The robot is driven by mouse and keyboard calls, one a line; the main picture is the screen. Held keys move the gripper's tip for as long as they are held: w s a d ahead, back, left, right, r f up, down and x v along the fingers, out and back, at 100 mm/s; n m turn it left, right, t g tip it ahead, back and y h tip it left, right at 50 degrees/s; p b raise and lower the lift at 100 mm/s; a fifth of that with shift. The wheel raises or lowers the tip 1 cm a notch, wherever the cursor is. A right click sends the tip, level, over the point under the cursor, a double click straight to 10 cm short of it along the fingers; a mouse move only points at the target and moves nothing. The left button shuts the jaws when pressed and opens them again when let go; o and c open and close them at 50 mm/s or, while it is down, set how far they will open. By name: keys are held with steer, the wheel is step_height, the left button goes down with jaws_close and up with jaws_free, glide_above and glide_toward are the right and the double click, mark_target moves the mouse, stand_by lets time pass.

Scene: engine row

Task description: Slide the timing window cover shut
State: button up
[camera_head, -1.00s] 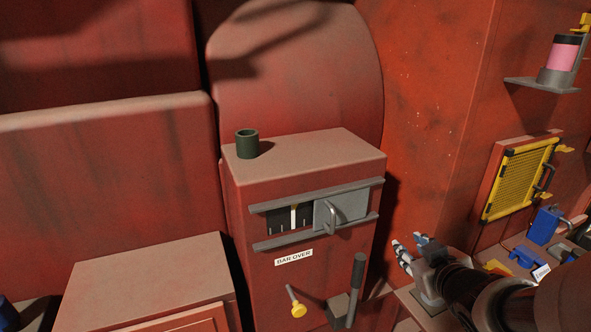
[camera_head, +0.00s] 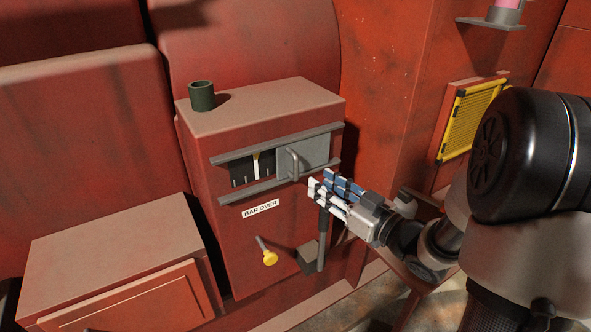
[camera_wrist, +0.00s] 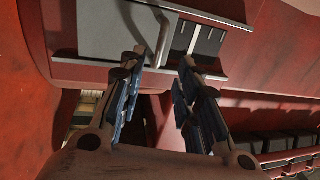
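The timing window cover (camera_head: 312,153) is a grey plate with a bar handle (camera_head: 293,163), held between two horizontal rails on the red housing. It sits at the right end of the rails. The dark timing window (camera_head: 252,168) with white marks is uncovered to its left. In the wrist view the cover (camera_wrist: 115,30) and its handle (camera_wrist: 160,38) lie beyond my fingers, with the window (camera_wrist: 195,40) beside them. My gripper (camera_head: 320,183) is open and empty, just below and right of the handle, apart from it.
A dark lever (camera_head: 322,240) and a yellow-ended knob (camera_head: 269,257) stick out below the window. A "BAR OVER" label (camera_head: 261,208) is under the lower rail (camera_head: 240,194). A green cup (camera_head: 201,96) stands on the housing top. A yellow grille (camera_head: 467,122) is at right.

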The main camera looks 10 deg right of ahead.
mark_target(296, 176)
steer(key=b+x, duration=0.1)
steer(key=x, duration=0.9)
jaws_close()
stand_by(0.5)
